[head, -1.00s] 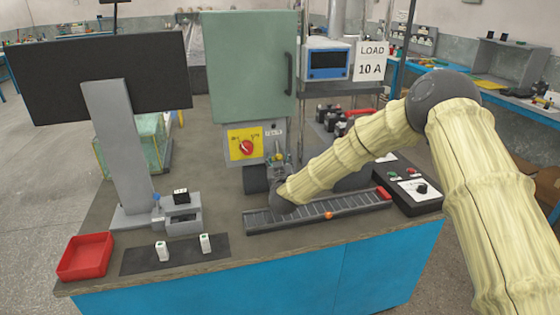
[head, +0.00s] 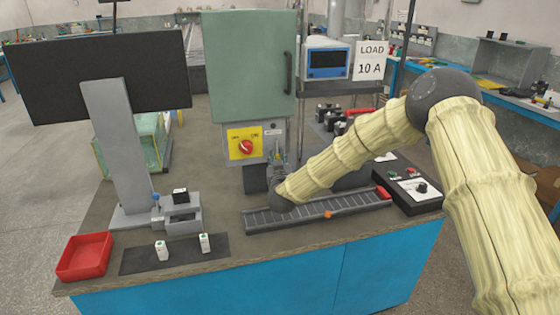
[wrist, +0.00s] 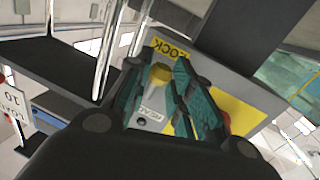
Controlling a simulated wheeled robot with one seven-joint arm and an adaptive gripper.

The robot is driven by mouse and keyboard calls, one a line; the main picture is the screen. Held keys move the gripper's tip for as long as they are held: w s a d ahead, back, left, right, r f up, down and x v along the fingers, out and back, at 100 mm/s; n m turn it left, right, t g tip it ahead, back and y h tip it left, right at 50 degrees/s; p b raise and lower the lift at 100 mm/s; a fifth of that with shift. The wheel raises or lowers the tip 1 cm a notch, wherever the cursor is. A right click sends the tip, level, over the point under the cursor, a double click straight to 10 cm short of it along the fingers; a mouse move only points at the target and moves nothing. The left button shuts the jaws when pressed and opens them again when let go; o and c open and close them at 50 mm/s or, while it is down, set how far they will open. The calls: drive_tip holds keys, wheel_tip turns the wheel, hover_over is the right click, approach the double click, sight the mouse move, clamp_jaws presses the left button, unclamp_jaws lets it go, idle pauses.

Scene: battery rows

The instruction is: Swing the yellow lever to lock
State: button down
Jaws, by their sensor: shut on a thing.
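The yellow lever (wrist: 160,73) shows between the two teal fingers of my gripper (wrist: 160,88) in the wrist view. My gripper is shut on it. A yellow plate reading LOCK (wrist: 170,47) lies just beyond the fingers. A pale plate with lettering (wrist: 148,115) shows between the fingers, below the lever. In the head view my gripper (head: 278,158) is at the lower right front of the grey box under the green cabinet (head: 252,70). My wrist and gripper hide most of the lever there, so its angle cannot be told.
A red rotary knob on a yellow plate (head: 246,147) is left of my gripper. A ribbed grey rail (head: 325,207) lies below my arm, with a black control box (head: 408,188) to its right. A grey monitor stand (head: 115,150) and red tray (head: 85,257) are at left.

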drive_tip(key=a+r+m+b, duration=0.1)
drive_tip(key=m, duration=0.2)
drive_tip(key=a+m+g+b, duration=0.1)
drive_tip(key=m, duration=0.2)
drive_tip(key=s+a+r+m+y+b, duration=0.1)
drive_tip(key=m, duration=0.2)
drive_tip(key=shift+a+r+g, duration=0.35)
drive_tip(key=shift+g, duration=0.05)
drive_tip(key=shift+a+r+m+y+b, duration=0.2)
drive_tip(key=shift+r+m, duration=0.15)
drive_tip(key=shift+m, duration=0.35)
drive_tip(key=shift+a+r+m+y+b, duration=0.1)
drive_tip(key=shift+r+m+y+b, duration=0.2)
drive_tip(key=shift+m, duration=0.4)
drive_tip(key=shift+r, duration=0.1)
drive_tip(key=c, duration=1.3)
unclamp_jaws()
drive_tip(key=shift+d, duration=0.1)
drive_tip(key=shift+o, duration=0.3)
